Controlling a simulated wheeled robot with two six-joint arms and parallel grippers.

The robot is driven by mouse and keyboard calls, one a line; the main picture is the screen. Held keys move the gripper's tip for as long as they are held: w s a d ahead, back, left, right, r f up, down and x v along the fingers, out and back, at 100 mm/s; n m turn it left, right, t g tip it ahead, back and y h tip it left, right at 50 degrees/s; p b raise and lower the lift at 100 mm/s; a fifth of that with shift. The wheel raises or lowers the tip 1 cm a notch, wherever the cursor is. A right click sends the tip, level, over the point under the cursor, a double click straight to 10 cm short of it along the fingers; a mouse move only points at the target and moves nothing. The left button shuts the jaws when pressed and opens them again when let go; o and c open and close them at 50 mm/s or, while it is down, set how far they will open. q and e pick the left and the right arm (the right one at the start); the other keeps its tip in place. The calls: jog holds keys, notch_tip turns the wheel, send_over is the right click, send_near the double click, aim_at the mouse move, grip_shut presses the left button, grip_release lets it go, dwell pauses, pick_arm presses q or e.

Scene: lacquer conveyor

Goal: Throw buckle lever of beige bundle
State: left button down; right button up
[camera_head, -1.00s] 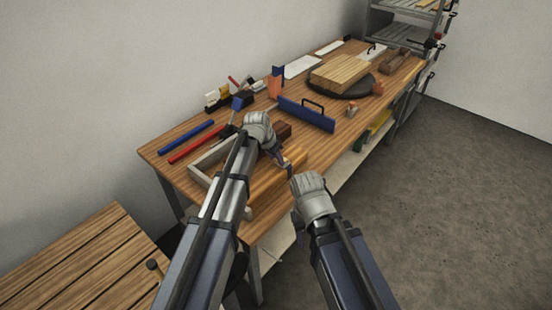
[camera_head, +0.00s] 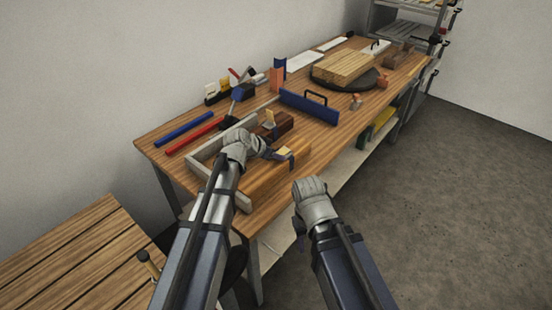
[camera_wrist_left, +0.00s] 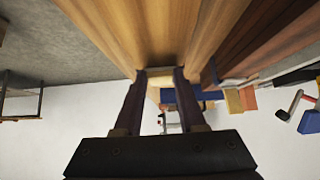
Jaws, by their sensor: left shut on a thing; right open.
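My left gripper (camera_head: 286,155) reaches along the bundle and is shut on this piece. In the left wrist view the fingertips (camera_wrist_left: 160,76) close about the pale piece at the bundle's end; the exact contact is partly hidden. My right gripper (camera_head: 297,218) is open beside the bench's front edge, apart from the bundle; its fingers are mostly hidden.
A dark brown bundle (camera_head: 277,123) lies behind, with a pale upright tab (camera_head: 270,118). A grey frame (camera_head: 205,158) is at left. A blue handled bar (camera_head: 309,108) and plank stack (camera_head: 342,66) stand farther back. Open floor is at right.

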pick_arm(q)
jog(key=shift+s, duration=0.1)
jog(key=shift+c, duration=2.4)
grip_release()
jog(key=p+v, duration=0.5)
jog(key=v, duration=0.2)
jog(key=shift+s+a+r+p, duration=0.25)
jog(key=shift+p, duration=0.1)
jog(key=shift+f, duration=0.1)
